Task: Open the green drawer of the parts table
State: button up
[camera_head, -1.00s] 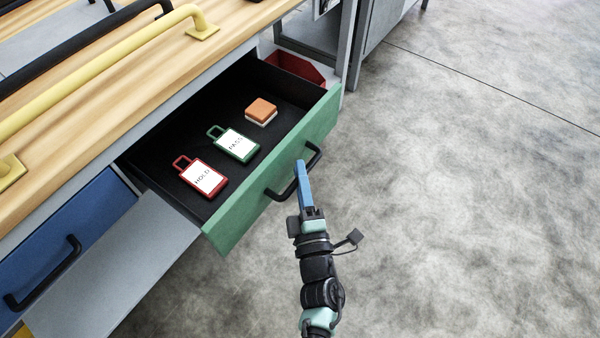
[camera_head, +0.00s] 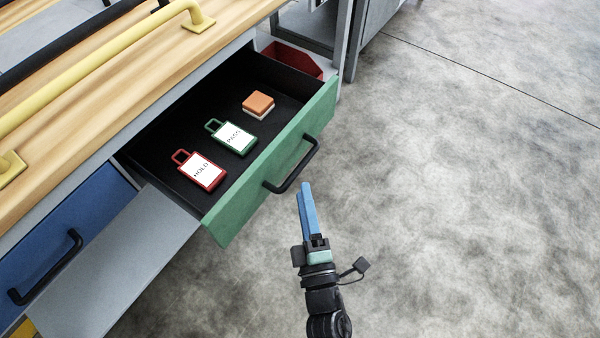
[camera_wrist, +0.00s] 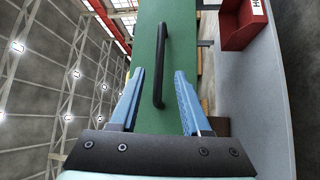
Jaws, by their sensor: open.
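The green drawer (camera_head: 277,178) of the parts table stands pulled out, its dark inside showing. A red HOLD tag (camera_head: 199,170), a green PASS tag (camera_head: 232,136) and an orange-and-white block (camera_head: 258,105) lie in it. Its black bar handle (camera_head: 292,170) is on the front. My gripper (camera_head: 305,187) is open and empty, just in front of the handle and apart from it. In the wrist view the green front (camera_wrist: 150,60) and the handle (camera_wrist: 160,65) show ahead, with the handle between the lines of my two blue fingers (camera_wrist: 158,75).
A blue drawer (camera_head: 65,235) with a black handle is at the left, below the wooden top (camera_head: 120,90) with its yellow rail (camera_head: 100,70). A red bin (camera_head: 292,60) sits behind the green drawer. The grey floor (camera_head: 460,200) at right is clear.

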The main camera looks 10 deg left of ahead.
jog(key=r+v, duration=0.1)
jog(key=v, duration=0.5)
jog(key=shift+f, duration=0.45)
